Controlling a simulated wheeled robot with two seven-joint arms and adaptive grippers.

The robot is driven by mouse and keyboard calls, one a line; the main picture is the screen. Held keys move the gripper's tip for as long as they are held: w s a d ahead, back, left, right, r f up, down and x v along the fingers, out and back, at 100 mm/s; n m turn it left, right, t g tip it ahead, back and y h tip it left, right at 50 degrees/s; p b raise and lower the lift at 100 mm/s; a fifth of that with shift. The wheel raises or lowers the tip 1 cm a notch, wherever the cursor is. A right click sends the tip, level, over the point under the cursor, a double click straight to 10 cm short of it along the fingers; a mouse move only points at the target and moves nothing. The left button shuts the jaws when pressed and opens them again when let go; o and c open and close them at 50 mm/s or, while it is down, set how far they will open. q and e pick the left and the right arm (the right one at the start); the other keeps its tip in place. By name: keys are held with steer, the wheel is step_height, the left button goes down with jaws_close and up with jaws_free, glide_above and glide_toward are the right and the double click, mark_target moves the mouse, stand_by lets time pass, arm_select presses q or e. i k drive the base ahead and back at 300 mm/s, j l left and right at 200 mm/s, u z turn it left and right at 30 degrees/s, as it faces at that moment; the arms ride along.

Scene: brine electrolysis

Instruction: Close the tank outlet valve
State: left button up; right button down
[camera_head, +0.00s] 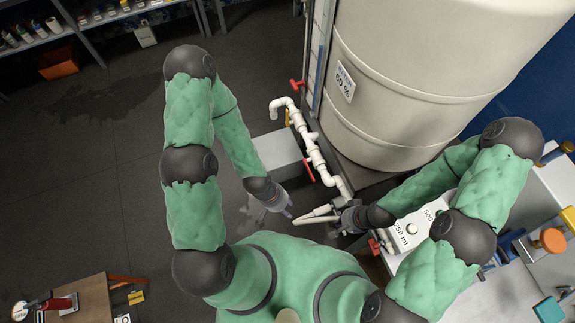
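White piping (316,156) runs along the large cream tank (430,75). It carries a red valve handle (309,170) on its lower part. Another red handle (297,85) is near the top, and a yellow one (289,117) is beside the pipe. I cannot tell which handle is the tank outlet valve. My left gripper (284,208) points down, left of the pipe's lower end and below the nearest red handle, apart from it in the picture. My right gripper (339,226) is near the pipe's lower end. The fingers of both are too small to read.
A grey box (280,152) stands behind my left gripper. A white bench (500,296) with several coloured items is at the right, and a third red handle (375,246) shows near a white unit marked 250 ml (410,229). Floor is clear between.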

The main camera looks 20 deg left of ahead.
mark_target(304, 160)
steer(key=u, duration=0.25)
steer(key=i+j, duration=0.1)
steer(key=j, duration=0.3)
steer(key=i+j, duration=0.1)
steer(key=j, duration=0.3)
steer(key=i+j, duration=0.1)
steer(key=j, duration=0.3)
steer(key=j+z, duration=0.35)
steer(key=j, duration=0.15)
steer(key=i+j+z, duration=0.1)
steer(key=j+z, duration=0.25)
steer(key=j, duration=0.15)
steer(key=j+z, duration=0.35)
steer(key=j, duration=0.15)
steer(key=z, duration=0.45)
steer(key=k, duration=0.05)
